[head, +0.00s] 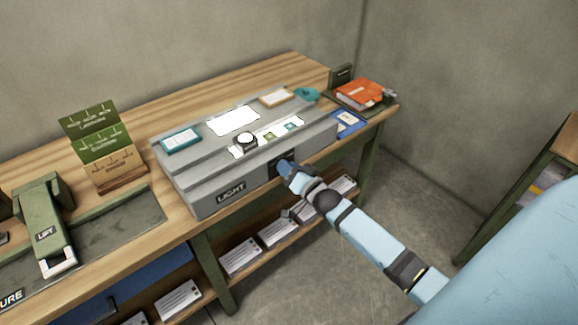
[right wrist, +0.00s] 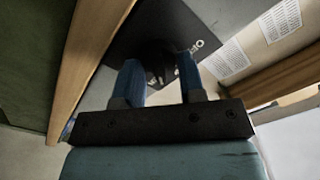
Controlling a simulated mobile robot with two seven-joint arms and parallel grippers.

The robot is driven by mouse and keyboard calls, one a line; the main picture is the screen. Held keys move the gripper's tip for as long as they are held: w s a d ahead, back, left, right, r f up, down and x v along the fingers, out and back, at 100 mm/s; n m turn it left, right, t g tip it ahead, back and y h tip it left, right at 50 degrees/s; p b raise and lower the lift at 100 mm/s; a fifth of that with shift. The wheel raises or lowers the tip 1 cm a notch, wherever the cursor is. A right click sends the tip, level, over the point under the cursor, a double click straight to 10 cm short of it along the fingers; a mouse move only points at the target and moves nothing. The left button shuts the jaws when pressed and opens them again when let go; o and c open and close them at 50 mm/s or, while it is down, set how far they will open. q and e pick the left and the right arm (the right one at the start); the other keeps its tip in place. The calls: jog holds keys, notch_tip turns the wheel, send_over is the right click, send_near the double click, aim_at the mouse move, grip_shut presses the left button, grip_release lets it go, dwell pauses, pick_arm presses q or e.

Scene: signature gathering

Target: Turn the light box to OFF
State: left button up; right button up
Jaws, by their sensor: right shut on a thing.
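The grey light box (head: 205,188) stands on the wooden workbench, with "LIGHT" written on its front. A white panel (head: 233,120) on its top is bright. My right gripper (head: 285,166) is at the box's front face, to the right of the "LIGHT" label. In the right wrist view my right gripper (right wrist: 160,80) is shut on a small dark knob (right wrist: 158,62) on a black plate (right wrist: 150,28). White lettering shows at the plate's edge, partly readable as "O". The knob's pointing direction is hidden by the fingers. My left gripper is not in view.
A green device marked "LIFT" (head: 42,225) and a folded green and brown card stand (head: 105,150) are on the left of the bench. An orange book (head: 360,93) lies at the right end. Envelopes (head: 240,257) lie on the shelf below.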

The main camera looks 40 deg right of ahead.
jog(key=shift+a+n+p, duration=0.2)
jog(key=shift+n+p, duration=0.7)
jog(key=shift+n, duration=3.55)
jog(key=shift+a+n+p, duration=0.2)
jog(key=shift+n+p, duration=0.65)
jog(key=shift+n, duration=3.6)
jog(key=o, duration=0.9)
jog(key=s, duration=0.9)
jog(key=s+d, duration=0.1)
jog(key=s, duration=0.3)
jog(key=shift+s+b, duration=0.35)
jog(key=shift+s, duration=0.05)
